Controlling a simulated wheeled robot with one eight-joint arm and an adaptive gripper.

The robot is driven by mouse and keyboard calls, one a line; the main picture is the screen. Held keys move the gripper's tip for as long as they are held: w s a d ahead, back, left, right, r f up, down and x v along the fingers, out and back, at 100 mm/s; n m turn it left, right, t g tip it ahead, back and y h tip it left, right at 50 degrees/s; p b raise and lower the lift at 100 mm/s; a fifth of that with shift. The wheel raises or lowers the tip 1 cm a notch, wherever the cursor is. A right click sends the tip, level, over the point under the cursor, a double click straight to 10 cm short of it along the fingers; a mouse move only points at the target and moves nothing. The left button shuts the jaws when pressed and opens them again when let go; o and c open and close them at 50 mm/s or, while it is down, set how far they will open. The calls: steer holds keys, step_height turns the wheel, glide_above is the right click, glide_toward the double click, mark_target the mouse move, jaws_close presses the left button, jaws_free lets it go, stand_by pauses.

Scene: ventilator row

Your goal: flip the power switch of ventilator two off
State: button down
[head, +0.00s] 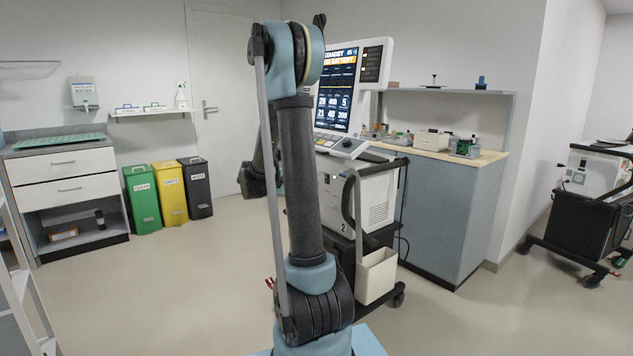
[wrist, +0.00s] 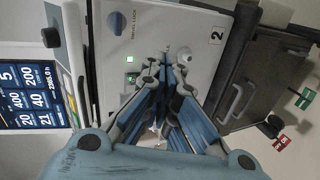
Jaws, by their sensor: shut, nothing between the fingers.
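Ventilator two (head: 376,205) is a white unit on a dark cart, marked 2. Its tilted screen (head: 335,92) is lit and seems to read standby, on battery. I cannot clearly make out the power switch; the fingers hide part of the panel. My arm hides the gripper in the head view.
A white bin (head: 376,276) hangs on the cart. A workbench (head: 455,205) stands behind it. Another ventilator (head: 592,172) is at far right.

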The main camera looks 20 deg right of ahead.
steer(key=w+a+f+t+h, duration=0.1)
steer(key=w+f+h, duration=0.1)
steer(key=w, duration=0.4)
steer(key=w+a+f+n+t+h, duration=0.1)
steer(key=w+f+h, duration=0.1)
steer(key=w, duration=0.4)
steer(key=shift+a+h, duration=0.35)
steer(key=shift+h, duration=0.25)
steer(key=shift+w+d, duration=0.1)
steer(key=shift+w, duration=0.05)
steer(key=x, duration=1.4)
